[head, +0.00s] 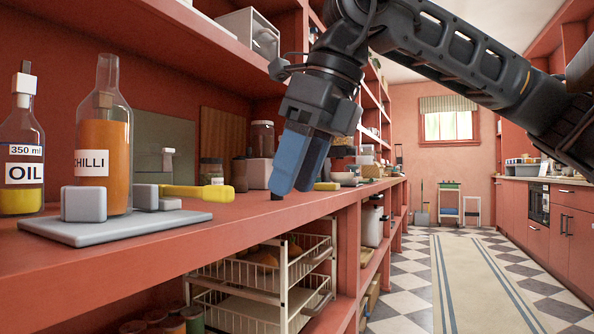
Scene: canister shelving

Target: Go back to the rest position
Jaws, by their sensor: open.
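My gripper (296,186) hangs from my black arm, which reaches in from the upper right. Its blue fingers point down at the front edge of the red shelf (215,232). The fingers overlap in this view, and nothing shows held between them. A small dark piece shows just below the fingertips; I cannot tell whether it touches the shelf. To the left, a bottle labelled CHILLI (103,150) with orange contents and an OIL bottle (22,150) with yellow contents stand upright.
A grey plate with blocks (110,228) lies before the bottles. A yellow-handled object (195,192), jars (211,172) and bowls stand further along. Wire baskets (265,290) sit below. Upper shelves rise close behind my gripper. The aisle with a striped rug (480,290) is clear on the right.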

